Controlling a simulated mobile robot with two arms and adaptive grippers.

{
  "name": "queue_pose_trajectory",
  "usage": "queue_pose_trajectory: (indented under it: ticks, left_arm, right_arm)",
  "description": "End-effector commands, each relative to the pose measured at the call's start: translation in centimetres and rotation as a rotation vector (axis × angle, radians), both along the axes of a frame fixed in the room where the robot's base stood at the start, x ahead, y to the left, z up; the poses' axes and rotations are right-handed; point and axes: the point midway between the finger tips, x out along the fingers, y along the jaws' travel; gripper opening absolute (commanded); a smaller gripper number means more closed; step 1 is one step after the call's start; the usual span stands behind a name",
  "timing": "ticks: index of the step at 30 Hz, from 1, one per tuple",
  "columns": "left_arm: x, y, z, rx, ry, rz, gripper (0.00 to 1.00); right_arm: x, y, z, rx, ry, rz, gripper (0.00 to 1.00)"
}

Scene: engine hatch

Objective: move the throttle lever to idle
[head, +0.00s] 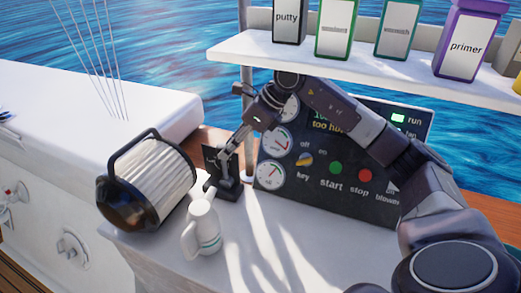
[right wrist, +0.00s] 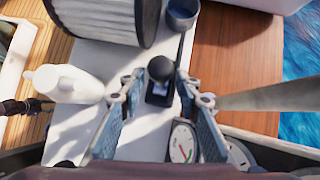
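The throttle lever stands on the white counter, left of the dark control panel (head: 330,175). In the head view its black base (head: 224,190) shows, but my right gripper (head: 226,155) covers much of the upper lever. In the right wrist view its round black knob (right wrist: 160,68) sits above the base, between the fingertips of my right gripper (right wrist: 160,78). The fingers are open, with a small gap showing on each side of the knob. I cannot tell the knob's depth between them. My left gripper is not in view.
A thin pole (head: 246,120) rises behind the lever. A shelf (head: 350,62) with several cans hangs above the panel. The front counter is clear.

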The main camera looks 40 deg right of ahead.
Motion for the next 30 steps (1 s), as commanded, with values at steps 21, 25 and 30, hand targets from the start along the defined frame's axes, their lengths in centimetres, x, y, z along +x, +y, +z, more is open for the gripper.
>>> queue_pose_trajectory:
  ticks: [21, 25, 30]
  left_arm:
    - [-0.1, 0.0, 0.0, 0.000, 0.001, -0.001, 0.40]
    - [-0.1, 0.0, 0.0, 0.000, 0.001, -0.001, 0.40]
    - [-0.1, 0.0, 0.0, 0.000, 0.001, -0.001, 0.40]
  right_arm:
    - [-8.0, -7.6, -0.1, -0.002, 0.001, -0.002, 0.31]
    - [-8.5, -8.0, 0.0, -0.001, 0.000, -0.001, 0.31]
    - [-8.7, -8.2, 0.1, 0.000, -0.002, 0.000, 0.31]
